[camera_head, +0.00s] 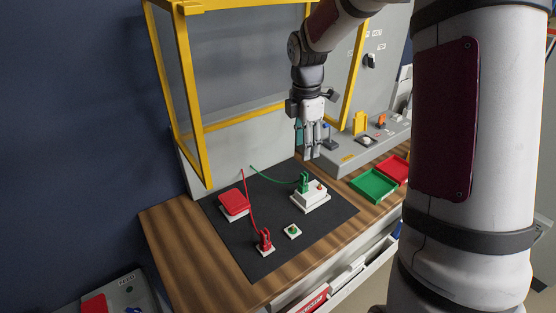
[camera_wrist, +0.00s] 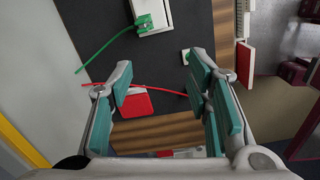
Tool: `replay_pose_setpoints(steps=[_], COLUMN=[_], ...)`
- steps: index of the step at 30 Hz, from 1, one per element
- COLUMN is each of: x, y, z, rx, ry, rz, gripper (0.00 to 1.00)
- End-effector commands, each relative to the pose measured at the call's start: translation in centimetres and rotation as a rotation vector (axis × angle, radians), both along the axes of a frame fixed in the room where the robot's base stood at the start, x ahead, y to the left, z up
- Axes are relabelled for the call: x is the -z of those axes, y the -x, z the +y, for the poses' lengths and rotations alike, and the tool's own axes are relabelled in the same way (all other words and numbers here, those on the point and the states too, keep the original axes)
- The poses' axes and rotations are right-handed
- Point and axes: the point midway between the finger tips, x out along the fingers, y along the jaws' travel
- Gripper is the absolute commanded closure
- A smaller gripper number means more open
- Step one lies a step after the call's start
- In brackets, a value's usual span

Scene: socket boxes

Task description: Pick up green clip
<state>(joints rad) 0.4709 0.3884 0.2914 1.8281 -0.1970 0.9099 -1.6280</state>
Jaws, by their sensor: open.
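The green clip (camera_head: 303,183) stands on a white socket box (camera_head: 314,200) on the black mat, with a green cable running left from it. In the wrist view the green clip (camera_wrist: 144,25) is at the top, on the white box, beyond my fingertips. My gripper (camera_head: 312,153) hangs above and behind the clip, pointing down.
A red clip (camera_head: 264,240) with a red cable stands near the mat's front. A red-topped box (camera_head: 233,203) is left, and a small white plate (camera_head: 292,231) with a green top is in front. Green (camera_head: 373,186) and red (camera_head: 394,169) trays sit right. A yellow frame (camera_head: 188,110) rises behind.

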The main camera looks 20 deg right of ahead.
Motion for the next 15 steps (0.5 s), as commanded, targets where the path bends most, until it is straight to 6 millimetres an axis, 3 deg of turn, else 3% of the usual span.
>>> replay_pose_setpoints(steps=[3,6,11,15], x=[2.4,3.6,4.9,7.1], y=[-2.0,-3.1,-3.7,-3.6], z=[-1.7,-2.5,-2.9,-2.8], rx=[-0.123,-0.194,-0.236,-0.238], ry=[-0.029,-0.042,-0.052,-0.052], rz=[0.025,0.032,0.037,0.039], gripper=[0.55,0.55,0.55,0.55])
